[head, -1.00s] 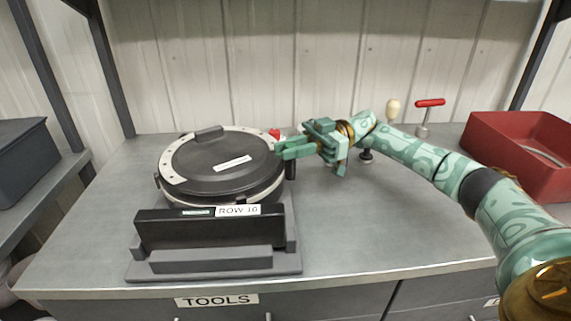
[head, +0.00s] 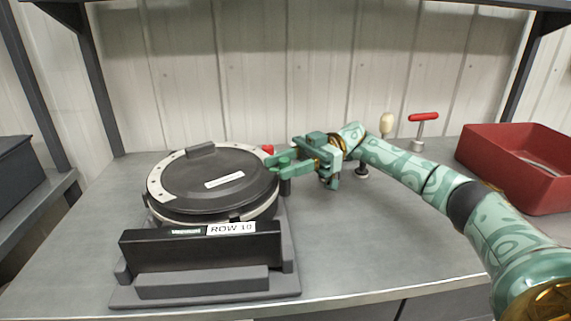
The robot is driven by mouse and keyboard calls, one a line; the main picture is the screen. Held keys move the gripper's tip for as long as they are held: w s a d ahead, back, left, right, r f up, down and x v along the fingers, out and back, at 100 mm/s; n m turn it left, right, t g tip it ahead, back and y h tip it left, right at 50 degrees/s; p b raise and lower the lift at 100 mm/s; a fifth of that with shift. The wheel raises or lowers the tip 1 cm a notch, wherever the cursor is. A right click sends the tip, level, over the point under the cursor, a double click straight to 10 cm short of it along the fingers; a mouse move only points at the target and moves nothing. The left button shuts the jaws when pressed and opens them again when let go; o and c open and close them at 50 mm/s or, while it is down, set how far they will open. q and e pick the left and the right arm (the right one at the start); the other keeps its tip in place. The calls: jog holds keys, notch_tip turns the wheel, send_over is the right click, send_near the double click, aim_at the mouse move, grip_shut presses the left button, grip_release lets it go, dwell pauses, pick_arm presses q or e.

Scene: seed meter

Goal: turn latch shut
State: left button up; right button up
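The seed meter (head: 205,188) is a round black housing with a pale rim, lying in a dark grey stand labelled "ROW 10" (head: 231,228). A small red part (head: 268,149), which may be the latch, shows at its right rear edge, partly hidden behind my gripper. My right gripper (head: 277,166), green, reaches in from the right, its fingertips at the meter's right edge beside the red part. A gap shows between its fingers. I cannot tell whether they touch anything. My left gripper is not in view.
A red bin (head: 515,165) stands at the right. A red T-handled tool (head: 421,128) and a tool with a cream knob (head: 386,124) stand at the back of the grey bench (head: 370,240). The bench front right of the stand is clear.

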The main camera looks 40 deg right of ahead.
pick_arm(q)
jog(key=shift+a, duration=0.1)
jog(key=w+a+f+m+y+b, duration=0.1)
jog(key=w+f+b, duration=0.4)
jog(key=b, duration=0.5)
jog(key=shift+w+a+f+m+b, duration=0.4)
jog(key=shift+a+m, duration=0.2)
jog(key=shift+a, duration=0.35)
pick_arm(e)
jog(key=s+d, duration=0.1)
jog(key=d, duration=1.5)
jog(key=shift+d, duration=0.2)
